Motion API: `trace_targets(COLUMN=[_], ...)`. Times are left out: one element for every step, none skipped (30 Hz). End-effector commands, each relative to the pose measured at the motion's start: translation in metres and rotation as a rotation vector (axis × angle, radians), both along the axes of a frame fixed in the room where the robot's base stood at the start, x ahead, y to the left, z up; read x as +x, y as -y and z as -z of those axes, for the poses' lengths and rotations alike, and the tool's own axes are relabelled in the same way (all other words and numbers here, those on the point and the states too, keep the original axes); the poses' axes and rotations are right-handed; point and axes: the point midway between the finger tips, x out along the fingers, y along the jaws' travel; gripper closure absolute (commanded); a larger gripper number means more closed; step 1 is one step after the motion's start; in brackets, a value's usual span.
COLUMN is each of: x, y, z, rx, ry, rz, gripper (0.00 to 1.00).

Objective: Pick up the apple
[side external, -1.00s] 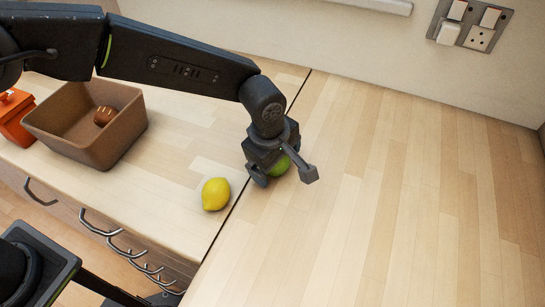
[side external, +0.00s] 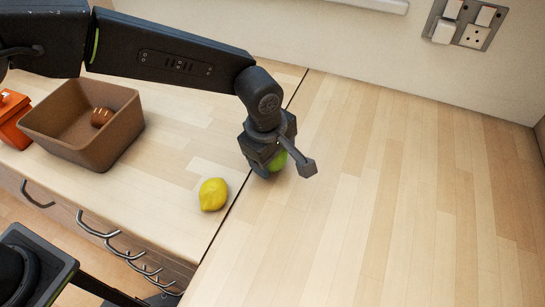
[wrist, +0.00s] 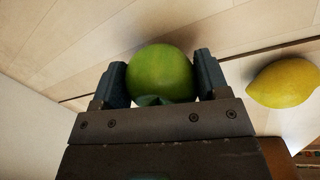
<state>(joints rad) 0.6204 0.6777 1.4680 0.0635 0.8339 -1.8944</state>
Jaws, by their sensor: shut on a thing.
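The green apple (wrist: 160,75) sits between the two fingers of my gripper (wrist: 161,82) in the wrist view. My gripper is shut on it, one finger at each side. I cannot tell whether the apple touches the worktop.
A yellow lemon (side external: 213,194) lies left of my gripper; it also shows in the wrist view (wrist: 284,82). A brown bin (side external: 92,146) holding a brown item (side external: 101,117) stands at the left, beside an orange container (side external: 13,118). The right worktop (side external: 400,200) is clear.

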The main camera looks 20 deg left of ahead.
Motion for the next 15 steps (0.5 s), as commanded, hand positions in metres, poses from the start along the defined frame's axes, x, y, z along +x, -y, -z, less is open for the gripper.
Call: trace_targets(x=[0.001, 0.001, 0.001, 0.001, 0.002, 0.003, 0.004, 0.005, 0.007, 0.008, 0.009, 0.011, 0.011, 0.012, 0.013], y=[0.001, 0.001, 0.001, 0.001, -0.004, -0.014, -0.020, -0.027, -0.036, -0.044, -0.050, -0.060, -0.066, -0.072, -0.079], z=[-0.008, -0.014, -0.021, -0.027, -0.031, -0.035, -0.039, -0.043, -0.048, -0.053, -0.057, -0.062, -0.066, -0.070, -0.074], rx=[-0.004, -0.004, -0.004, -0.005, -0.002, -0.001, -0.002, -0.002, -0.002, -0.002, -0.002, -0.002, -0.002, -0.001, -0.002], ry=[0.005, 0.005, 0.006, 0.007, 0.005, 0.004, 0.005, 0.005, 0.005, 0.006, 0.005, 0.006, 0.005, 0.004, 0.003], rz=[0.000, -0.001, -0.001, -0.001, -0.003, -0.005, -0.006, -0.006, -0.006, -0.006, -0.006, -0.007, -0.006, -0.006, -0.006], gripper=[0.58, 0.58, 0.58, 0.58, 0.58, 0.58, 0.58, 0.58, 0.58, 0.58, 0.58, 0.58, 0.58, 0.58, 0.58])
